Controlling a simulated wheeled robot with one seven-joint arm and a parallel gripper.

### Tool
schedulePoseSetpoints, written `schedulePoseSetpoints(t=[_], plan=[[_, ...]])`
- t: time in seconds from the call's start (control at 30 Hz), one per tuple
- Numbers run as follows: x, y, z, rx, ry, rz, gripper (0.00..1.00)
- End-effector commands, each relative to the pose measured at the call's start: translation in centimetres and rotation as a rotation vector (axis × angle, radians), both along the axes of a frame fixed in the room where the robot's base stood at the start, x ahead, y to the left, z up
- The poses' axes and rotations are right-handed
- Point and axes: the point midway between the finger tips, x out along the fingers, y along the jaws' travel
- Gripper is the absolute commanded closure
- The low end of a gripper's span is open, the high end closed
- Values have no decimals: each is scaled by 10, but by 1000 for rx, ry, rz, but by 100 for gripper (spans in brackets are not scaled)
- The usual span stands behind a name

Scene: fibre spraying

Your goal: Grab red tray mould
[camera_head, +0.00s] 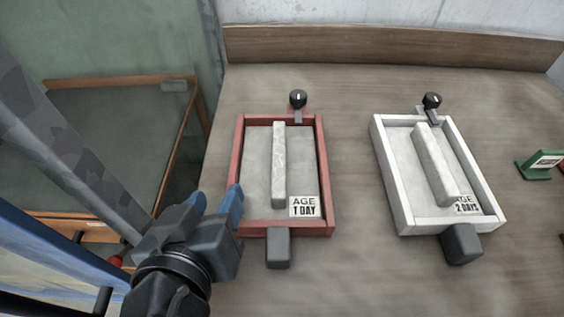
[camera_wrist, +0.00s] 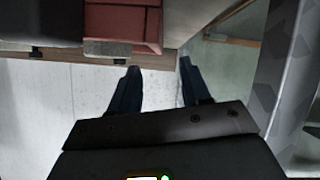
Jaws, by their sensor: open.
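The red tray mould (camera_head: 325,170) lies on the wooden table, with a grey bar and an "AGE 1 DAY" label inside. It has a dark grey handle (camera_head: 278,248) at its near end and a black knob (camera_head: 298,99) at its far end. My gripper (camera_head: 222,203) is open and empty, at the mould's near left corner. In the head view a blue finger overlaps the mould's left wall; I cannot tell whether they touch. In the wrist view both fingers (camera_wrist: 158,82) show apart with nothing between them, and the red mould (camera_wrist: 122,22) is at the top.
A white tray mould (camera_head: 402,220) labelled "AGE 2 DAYS" lies to the right, with bare table (camera_head: 355,240) between the two. A green label stand (camera_head: 535,170) is at the far right. A wooden ledge (camera_head: 390,46) runs along the back. A grey post (camera_head: 75,150) stands at left.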

Motion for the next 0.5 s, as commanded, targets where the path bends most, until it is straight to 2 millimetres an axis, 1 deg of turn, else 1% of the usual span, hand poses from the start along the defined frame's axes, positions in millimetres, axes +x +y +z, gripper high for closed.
schedulePoseSetpoints(t=[0.07,0.17,0.37,0.5], plan=[[1,2,-2,2,0,-5,53],[8,1,-4,2,-1,-8,53],[26,-2,-12,2,0,-8,53],[43,-6,-18,2,0,-8,53]])
